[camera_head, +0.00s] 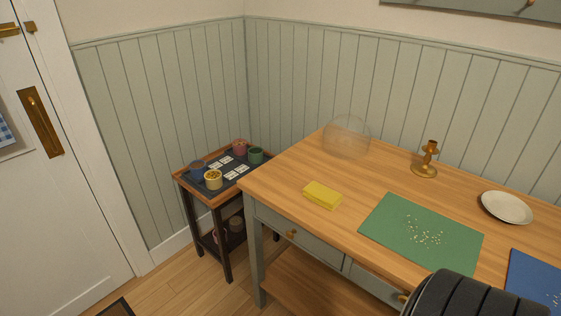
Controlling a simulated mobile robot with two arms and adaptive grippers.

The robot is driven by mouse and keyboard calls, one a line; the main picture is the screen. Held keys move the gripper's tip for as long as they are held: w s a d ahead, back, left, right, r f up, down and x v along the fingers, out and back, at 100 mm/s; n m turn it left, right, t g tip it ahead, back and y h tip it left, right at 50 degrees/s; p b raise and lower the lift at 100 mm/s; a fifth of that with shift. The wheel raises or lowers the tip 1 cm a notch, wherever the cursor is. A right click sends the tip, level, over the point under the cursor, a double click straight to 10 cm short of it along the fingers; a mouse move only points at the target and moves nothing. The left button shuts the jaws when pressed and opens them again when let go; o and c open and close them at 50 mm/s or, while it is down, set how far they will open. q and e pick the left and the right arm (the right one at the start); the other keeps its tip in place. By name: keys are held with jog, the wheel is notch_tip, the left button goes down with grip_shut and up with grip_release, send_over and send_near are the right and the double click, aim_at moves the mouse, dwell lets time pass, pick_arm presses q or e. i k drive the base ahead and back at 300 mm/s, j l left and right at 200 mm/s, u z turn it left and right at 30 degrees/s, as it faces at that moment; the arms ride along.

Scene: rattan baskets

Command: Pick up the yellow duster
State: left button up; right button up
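The yellow duster (322,195) lies flat on the wooden table (285,179), near its front left edge. It looks like a small folded block of cloth. Nothing touches it or covers it. Neither of my grippers shows in the head view.
A green mat (392,228) with white bits lies right of the duster. Behind stand a clear dome (346,137), a brass candlestick (426,158) and a white plate (506,208). A blue mat (530,278) is at right. A small side table (208,195) with pots stands left.

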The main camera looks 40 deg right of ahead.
aim_at(319, 194)
jog(key=i+z, duration=0.1)
jog(key=i, duration=0.6)
jog(key=i+j, duration=0.15)
jog(key=i, duration=0.5)
jog(key=i+j+z, duration=0.15)
jog(key=i, duration=0.55)
